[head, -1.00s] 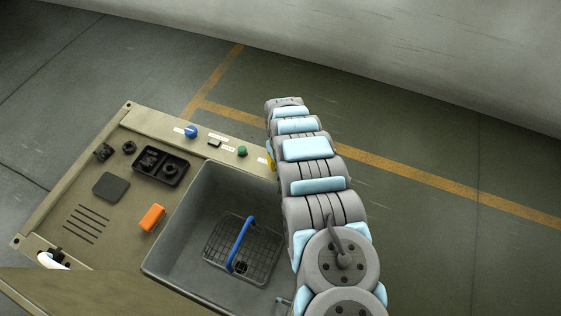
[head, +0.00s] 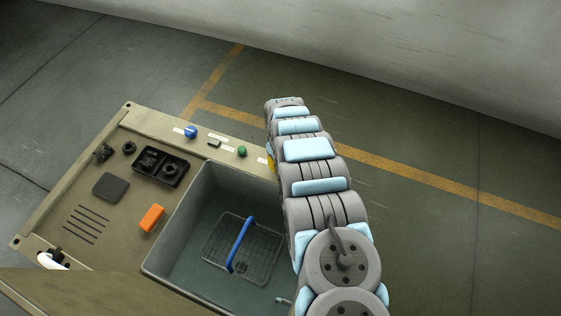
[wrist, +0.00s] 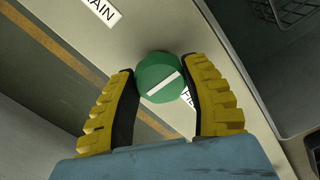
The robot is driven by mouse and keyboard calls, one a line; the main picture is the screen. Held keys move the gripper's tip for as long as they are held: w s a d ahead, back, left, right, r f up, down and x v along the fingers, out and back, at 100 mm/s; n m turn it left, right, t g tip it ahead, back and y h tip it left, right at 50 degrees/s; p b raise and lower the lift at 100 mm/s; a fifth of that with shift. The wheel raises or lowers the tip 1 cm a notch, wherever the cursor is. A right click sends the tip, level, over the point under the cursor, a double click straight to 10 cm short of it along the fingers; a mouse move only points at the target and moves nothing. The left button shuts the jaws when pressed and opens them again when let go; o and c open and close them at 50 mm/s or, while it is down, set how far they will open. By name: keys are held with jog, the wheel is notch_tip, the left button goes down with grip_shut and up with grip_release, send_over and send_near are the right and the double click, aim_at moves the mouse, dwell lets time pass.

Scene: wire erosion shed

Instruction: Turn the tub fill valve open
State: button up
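The green round knob (head: 242,151) sits on the panel strip behind the tub, with a white label beside it. It also shows in the wrist view (wrist: 160,77), with a white line slanting across its face. A label there is partly hidden behind the knob. My gripper (wrist: 160,70) has its two yellow fingers apart, and the knob appears between and beyond the fingertips. In the head view, no finger covers the knob, and my arm hides most of the gripper. The grey tub (head: 165,245) looks blue-green inside, as with water.
A wire basket with a blue handle (head: 240,243) is in the tub. The blue knob (head: 190,131), an orange block (head: 152,218) and a black tray (head: 160,167) are on the left. A "DRAIN" label (wrist: 100,10) is near the green knob.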

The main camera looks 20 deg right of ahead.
jog(key=o, duration=0.4)
jog(key=shift+o, duration=0.2)
jog(key=shift+r, duration=0.15)
notch_tip(320, 180, up, 12)
dwell(0.7)
dwell(0.5)
